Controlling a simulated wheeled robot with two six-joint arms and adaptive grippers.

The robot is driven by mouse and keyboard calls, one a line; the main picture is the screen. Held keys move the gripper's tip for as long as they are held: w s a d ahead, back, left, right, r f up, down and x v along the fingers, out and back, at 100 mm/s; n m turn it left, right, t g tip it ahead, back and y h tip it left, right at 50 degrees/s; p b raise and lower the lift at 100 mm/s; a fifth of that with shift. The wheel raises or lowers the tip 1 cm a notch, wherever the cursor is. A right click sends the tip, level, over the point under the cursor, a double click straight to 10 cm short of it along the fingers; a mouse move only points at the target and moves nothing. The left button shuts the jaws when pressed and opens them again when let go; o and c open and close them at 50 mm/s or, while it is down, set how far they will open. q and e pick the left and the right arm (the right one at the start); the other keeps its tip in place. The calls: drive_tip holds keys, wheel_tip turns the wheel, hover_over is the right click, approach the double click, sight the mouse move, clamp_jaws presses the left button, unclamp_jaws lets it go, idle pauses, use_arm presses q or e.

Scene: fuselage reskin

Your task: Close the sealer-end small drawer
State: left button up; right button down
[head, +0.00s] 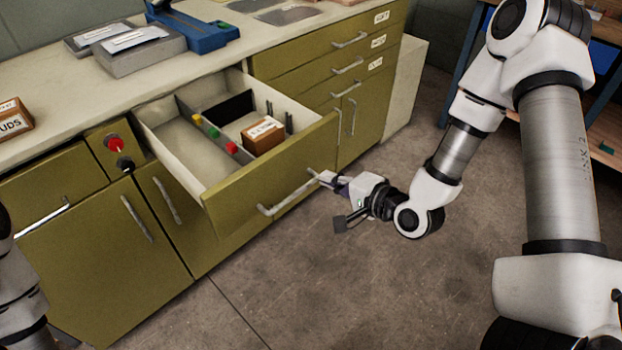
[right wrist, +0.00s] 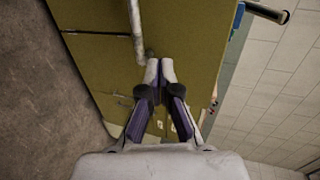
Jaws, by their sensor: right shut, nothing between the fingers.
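An olive drawer (head: 270,185) is pulled well out of the bench, with a long bar handle (head: 287,195) on its front. I cannot tell whether it is the sealer-end small drawer. My right gripper (head: 318,177) is shut and empty at the right end of this handle. In the right wrist view, its closed fingertips (right wrist: 160,72) are close to the olive front, beside the handle's end (right wrist: 137,40); whether they touch is unclear. Inside the drawer are dividers, several coloured items and a labelled brown box (head: 263,136). My left gripper is out of view.
To the right are shut olive drawers (head: 345,68) with white labels. A red knob (head: 114,143) stands on the front at the left. The worktop (head: 60,115) carries grey boxes, a blue tool (head: 195,30) and a brown box (head: 12,120). The floor (head: 290,280) before the drawer is clear.

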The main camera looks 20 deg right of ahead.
sight(302, 164)
drive_tip(key=x, duration=0.2)
drive_tip(key=r+x, duration=0.1)
drive_tip(key=x, duration=0.2)
drive_tip(key=shift+w+a, duration=0.2)
drive_tip(key=shift+w, duration=0.2)
drive_tip(key=shift+w, duration=0.1)
